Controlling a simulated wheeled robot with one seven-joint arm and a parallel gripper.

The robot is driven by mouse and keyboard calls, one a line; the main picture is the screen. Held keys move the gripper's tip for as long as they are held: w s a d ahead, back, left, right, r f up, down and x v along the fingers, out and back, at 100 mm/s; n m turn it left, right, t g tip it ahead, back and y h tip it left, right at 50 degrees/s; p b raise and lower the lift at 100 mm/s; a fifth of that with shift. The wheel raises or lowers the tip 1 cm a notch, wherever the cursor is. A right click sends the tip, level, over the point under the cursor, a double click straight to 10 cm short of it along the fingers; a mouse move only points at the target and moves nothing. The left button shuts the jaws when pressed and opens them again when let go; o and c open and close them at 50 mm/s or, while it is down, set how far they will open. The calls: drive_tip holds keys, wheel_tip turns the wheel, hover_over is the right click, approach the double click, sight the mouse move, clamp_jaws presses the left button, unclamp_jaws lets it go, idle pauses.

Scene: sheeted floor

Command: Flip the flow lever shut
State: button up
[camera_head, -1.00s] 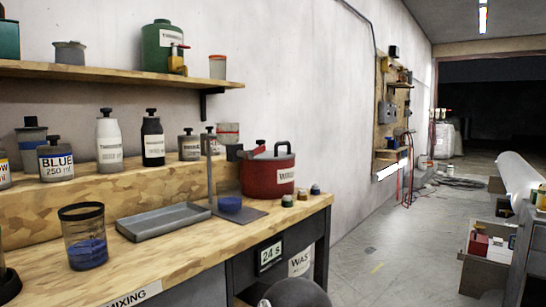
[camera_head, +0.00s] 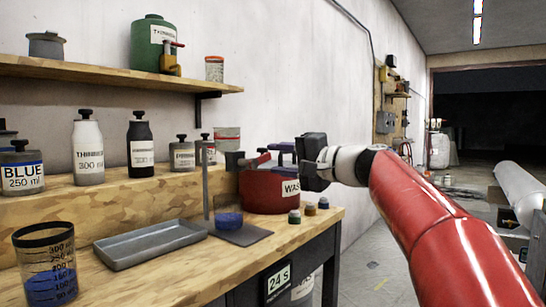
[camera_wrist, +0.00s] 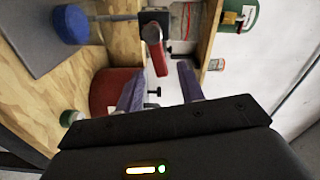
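The red flow lever (camera_wrist: 157,58) sticks out from a dark block (camera_wrist: 154,20) on the stand and points toward my gripper in the wrist view. In the head view the lever (camera_head: 263,159) shows small beside the block (camera_head: 235,160), above the red pot. My gripper (camera_wrist: 160,72) is open, with its two purple-grey fingers apart. The lever's tip lies about between the fingertips in the picture; I cannot tell whether they touch it. In the head view my gripper (camera_head: 270,156) reaches in from the right over the pot and partly hides it.
The red waste pot (camera_head: 262,195) stands close below my gripper. A cup of blue liquid (camera_head: 228,218) sits on the stand's plate. A grey tray (camera_head: 150,246), a beaker (camera_head: 48,270) and small jars (camera_head: 309,209) are on the bench. A shelf (camera_head: 110,72) runs above.

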sight(267, 158)
drive_tip(key=shift+p+x, duration=0.4)
drive_tip(key=shift+x, duration=1.85)
drive_tip(key=shift+c, duration=0.5)
clamp_jaws()
